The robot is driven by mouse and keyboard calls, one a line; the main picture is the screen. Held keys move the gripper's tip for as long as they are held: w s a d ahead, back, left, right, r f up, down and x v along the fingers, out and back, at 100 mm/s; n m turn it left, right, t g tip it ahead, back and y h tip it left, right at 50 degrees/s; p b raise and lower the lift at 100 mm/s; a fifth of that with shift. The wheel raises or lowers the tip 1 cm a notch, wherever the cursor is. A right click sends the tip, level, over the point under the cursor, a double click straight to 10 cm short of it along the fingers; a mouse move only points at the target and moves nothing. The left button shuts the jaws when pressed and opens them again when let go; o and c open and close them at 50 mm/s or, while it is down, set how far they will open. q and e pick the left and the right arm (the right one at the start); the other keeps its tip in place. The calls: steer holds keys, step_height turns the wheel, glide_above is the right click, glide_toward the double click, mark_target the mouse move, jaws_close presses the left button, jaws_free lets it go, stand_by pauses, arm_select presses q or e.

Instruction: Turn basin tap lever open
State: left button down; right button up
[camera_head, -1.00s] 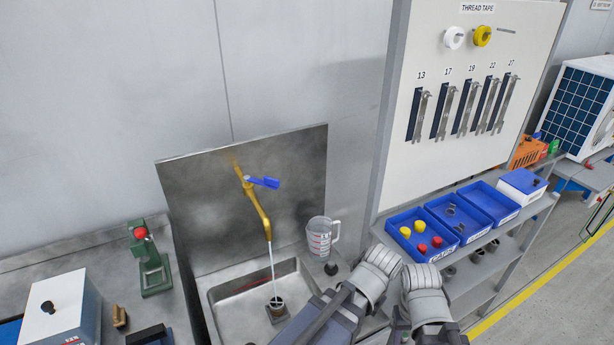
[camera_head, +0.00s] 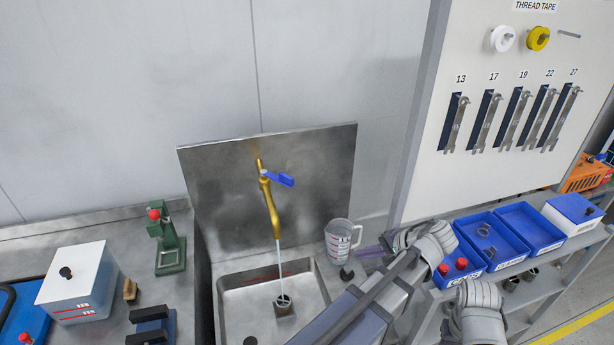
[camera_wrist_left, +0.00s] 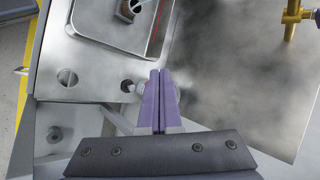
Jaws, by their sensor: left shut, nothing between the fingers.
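The brass basin tap (camera_head: 270,205) stands against the metal splashback. Its blue lever (camera_head: 283,180) points to the right. A thin stream runs from the spout into a small fitting (camera_head: 283,305) in the basin (camera_head: 240,300). My left gripper (camera_head: 360,254) shows as purple fingers beside the measuring jug, well below and right of the lever. In the left wrist view its fingers (camera_wrist_left: 160,74) are shut and empty. My right gripper is not in view.
A green stand (camera_head: 168,247) and white box (camera_head: 78,285) are on the left bench. Blue bins (camera_head: 495,240) line the right shelf.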

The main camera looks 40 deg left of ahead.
arm_select(q)
steer(key=w+a+r+n+g+y, duration=0.2)
steer(key=w+a+r+y, duration=0.2)
steer(key=a+r, duration=0.3)
steer(key=w+a+r+n+g+y, duration=0.2)
steer(key=w+a+r+y, duration=0.25)
steer(key=r, duration=0.35)
glide_toward(277, 176)
steer(key=a+r, duration=0.2)
steer(key=a, duration=0.1)
steer(key=shift+s+f, duration=0.2)
steer(key=shift+s, duration=0.05)
steer(key=shift+s, duration=0.1)
steer(key=shift+s+d+m+t, duration=0.1)
steer(key=shift+s+m+t, duration=0.3)
steer(key=shift+t, duration=0.4)
